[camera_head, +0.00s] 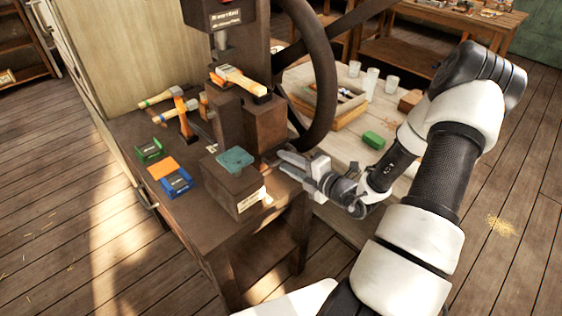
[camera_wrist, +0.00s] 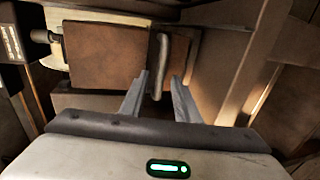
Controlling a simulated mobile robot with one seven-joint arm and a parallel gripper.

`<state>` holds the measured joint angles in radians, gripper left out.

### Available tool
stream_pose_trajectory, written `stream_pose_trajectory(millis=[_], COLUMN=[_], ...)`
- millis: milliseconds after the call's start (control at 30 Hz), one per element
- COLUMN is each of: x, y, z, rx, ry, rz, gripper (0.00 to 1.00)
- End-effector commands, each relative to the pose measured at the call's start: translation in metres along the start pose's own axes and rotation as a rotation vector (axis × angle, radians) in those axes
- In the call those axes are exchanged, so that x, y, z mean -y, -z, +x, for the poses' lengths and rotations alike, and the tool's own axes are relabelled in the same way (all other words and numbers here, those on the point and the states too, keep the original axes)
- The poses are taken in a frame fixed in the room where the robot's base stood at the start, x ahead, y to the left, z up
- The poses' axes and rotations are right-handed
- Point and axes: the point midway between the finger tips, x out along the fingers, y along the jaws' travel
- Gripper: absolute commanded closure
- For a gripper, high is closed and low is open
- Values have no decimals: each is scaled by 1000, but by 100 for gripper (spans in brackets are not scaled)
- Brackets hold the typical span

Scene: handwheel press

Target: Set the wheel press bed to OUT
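The wheel press stands on a brown bench, with its dark handwheel (camera_head: 323,75) and brown block-like body (camera_head: 265,125) in the head view. In the wrist view, a brown block (camera_wrist: 105,55), possibly the press bed, carries a grey metal bar handle (camera_wrist: 163,58) at its right edge. My gripper (camera_head: 281,163) is beside the press base at the bench's right side. In the wrist view, my gripper (camera_wrist: 159,77) is open, its fingers on either side of the handle's lower part. I cannot tell whether they touch it. The bed's IN or OUT setting is not readable.
Hammers (camera_head: 180,110), a green tray (camera_head: 149,150) and a blue tray (camera_head: 177,183) lie left. A pale table (camera_head: 340,160) with a green block (camera_head: 374,140) stands behind my wrist.

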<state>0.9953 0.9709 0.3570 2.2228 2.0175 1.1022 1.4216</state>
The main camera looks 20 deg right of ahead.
Motion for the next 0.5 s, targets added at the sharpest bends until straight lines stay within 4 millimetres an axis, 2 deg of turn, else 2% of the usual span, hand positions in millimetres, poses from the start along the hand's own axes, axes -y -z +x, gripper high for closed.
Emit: stream_pose_trajectory(millis=[100, 200, 500], x=[1, 0, 0], y=[1, 0, 0], z=[18, 26, 31], rx=[-2, -1, 0], ry=[-1, 0, 1], rz=[-1, -1, 0], gripper=[71, 71, 71])
